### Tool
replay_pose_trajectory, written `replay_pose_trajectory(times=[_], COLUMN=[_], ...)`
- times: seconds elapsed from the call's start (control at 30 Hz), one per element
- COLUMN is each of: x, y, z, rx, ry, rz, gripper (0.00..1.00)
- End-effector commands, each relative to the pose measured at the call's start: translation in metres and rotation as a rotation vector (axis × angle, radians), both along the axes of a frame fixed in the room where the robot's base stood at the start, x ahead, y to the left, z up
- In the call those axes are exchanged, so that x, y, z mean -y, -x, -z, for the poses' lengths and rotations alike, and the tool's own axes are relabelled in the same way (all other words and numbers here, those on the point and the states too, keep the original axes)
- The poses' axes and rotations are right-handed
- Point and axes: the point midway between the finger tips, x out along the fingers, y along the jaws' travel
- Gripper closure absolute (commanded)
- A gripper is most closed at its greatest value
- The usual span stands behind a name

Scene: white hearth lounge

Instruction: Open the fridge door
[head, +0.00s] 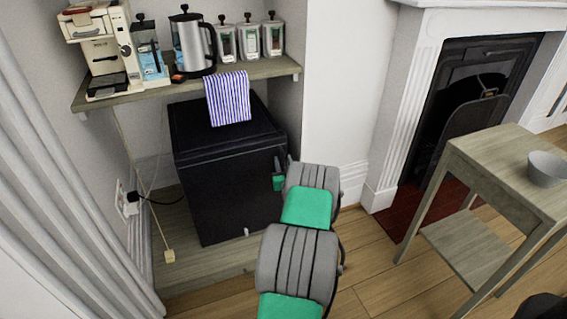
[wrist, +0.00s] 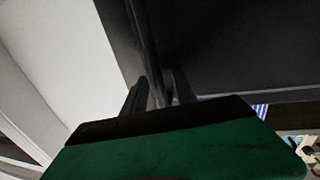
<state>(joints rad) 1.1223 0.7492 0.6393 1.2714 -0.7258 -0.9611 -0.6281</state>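The black fridge (head: 232,190) stands under the wooden shelf, and its door looks closed in the head view. My arm reaches in from the bottom, and my gripper (head: 280,182) is at the upper right of the fridge front, partly hidden by my own arm. In the wrist view the dark fridge surface (wrist: 235,45) fills the upper right. My gripper's two dark fingers (wrist: 160,88) stand apart there, with a thin dark vertical strip of the fridge running down between them. Whether the fingers touch that strip is too dark to tell.
The shelf (head: 180,88) above holds a coffee machine (head: 100,50), a kettle (head: 192,42) and jars. A striped cloth (head: 228,98) hangs over its edge. A side table (head: 490,165) with a bowl (head: 546,168) stands right. Floor (head: 365,250) between is clear.

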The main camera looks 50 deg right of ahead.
Motion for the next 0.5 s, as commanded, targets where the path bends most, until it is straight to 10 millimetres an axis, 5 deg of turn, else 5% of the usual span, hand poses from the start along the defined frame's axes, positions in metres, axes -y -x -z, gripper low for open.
replay_pose_trajectory(times=[0.5], x=[-0.0003], y=[0.0004], z=[-0.0001], rx=[-0.001], ry=[0.001], rz=[0.0], gripper=[1.0])
